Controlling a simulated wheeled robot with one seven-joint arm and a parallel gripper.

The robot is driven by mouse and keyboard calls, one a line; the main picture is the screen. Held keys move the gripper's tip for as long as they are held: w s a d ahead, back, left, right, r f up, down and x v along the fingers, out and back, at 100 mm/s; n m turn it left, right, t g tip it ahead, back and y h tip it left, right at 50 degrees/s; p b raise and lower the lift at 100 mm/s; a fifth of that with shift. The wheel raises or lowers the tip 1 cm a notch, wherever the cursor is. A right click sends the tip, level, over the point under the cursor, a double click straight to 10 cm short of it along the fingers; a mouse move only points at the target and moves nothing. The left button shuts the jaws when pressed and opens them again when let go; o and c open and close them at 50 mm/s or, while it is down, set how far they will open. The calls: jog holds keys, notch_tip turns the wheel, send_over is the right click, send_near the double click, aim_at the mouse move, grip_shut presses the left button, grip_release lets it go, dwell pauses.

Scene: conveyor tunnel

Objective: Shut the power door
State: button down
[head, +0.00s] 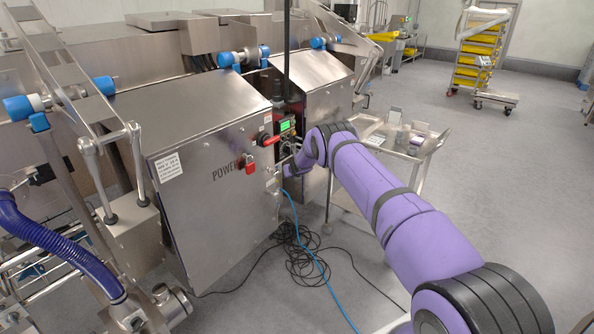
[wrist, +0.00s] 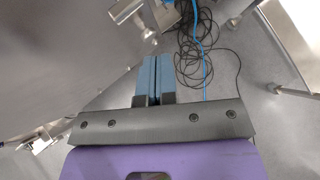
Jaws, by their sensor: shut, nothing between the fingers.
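The power door (head: 205,205) is the large steel front panel marked POWER on the cabinet at the centre left of the head view. It carries a red lock (head: 246,165) near its right edge. I cannot tell how far it stands from its frame. My gripper (wrist: 154,62) is shut and empty in the wrist view, its two blue-grey fingers together. In the head view my purple arm reaches to the cabinet's right side, and the fingertips are hidden there. A broad grey metal surface fills the left of the wrist view.
A red switch handle (head: 268,140) and a lit green display (head: 287,125) sit beside the door's right edge. Black cables (head: 300,258) and a blue hose (head: 318,262) lie on the floor. A steel cart (head: 420,150) stands right of the cabinet.

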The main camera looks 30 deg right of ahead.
jog(key=shift+s+d+r, duration=0.25)
jog(key=shift+s+r, duration=0.35)
jog(key=shift+r, duration=0.05)
jog(key=shift+s+d+r, duration=0.3)
jog(key=shift+s+r, duration=0.3)
jog(key=shift+s+d+r, duration=0.25)
jog(key=shift+s+r, duration=0.35)
jog(key=shift+r, duration=0.05)
